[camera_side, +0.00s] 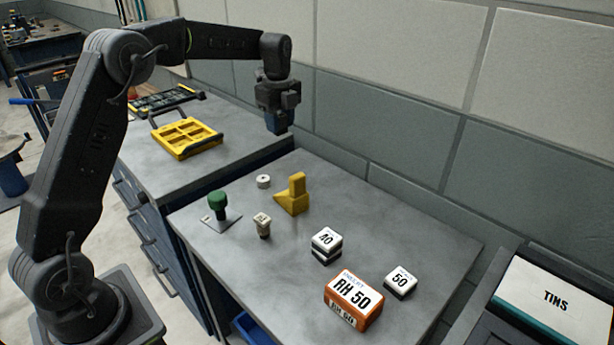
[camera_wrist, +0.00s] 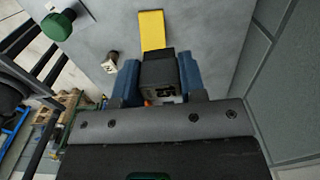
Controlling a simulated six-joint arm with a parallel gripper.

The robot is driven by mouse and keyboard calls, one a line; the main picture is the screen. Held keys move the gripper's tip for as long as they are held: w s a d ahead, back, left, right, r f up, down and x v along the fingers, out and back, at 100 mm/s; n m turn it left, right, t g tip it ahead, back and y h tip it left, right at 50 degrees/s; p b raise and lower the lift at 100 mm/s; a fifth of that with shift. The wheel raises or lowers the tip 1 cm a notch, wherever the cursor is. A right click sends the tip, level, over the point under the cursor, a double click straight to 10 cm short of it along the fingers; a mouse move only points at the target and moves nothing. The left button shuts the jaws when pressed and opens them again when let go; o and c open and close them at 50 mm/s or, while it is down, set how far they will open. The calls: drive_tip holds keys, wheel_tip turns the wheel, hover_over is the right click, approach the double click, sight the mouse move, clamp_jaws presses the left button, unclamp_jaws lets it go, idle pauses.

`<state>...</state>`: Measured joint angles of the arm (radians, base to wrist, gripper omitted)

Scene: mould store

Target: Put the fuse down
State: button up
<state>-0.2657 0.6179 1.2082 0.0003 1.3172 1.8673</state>
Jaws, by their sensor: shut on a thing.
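My gripper (camera_side: 277,122) hangs in the air above the back of the grey bench, near the wall. In the wrist view its blue fingers are shut on a dark grey block with small light markings, which I take to be the fuse (camera_wrist: 158,74). In the side view the fuse is mostly hidden by the fingers. It is held clear of the bench top (camera_side: 240,265).
A yellow tray (camera_side: 186,138) lies behind.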

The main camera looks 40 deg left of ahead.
drive_tip(key=w+a+f, duration=0.1)
drive_tip(key=w+a, duration=0.1)
drive_tip(key=a, duration=0.7)
drive_tip(key=w+d+f, duration=0.2)
drive_tip(key=d+f, duration=0.1)
drive_tip(key=f, duration=0.1)
drive_tip(key=w+d+f, duration=0.2)
drive_tip(key=d+f, duration=0.1)
drive_tip(key=f, duration=0.1)
drive_tip(key=w+d+f, duration=0.3)
drive_tip(key=f, duration=0.1)
drive_tip(key=shift+f, duration=2)
drive_tip(key=shift+f, duration=0.2)
drive_tip(key=o, duration=0.9)
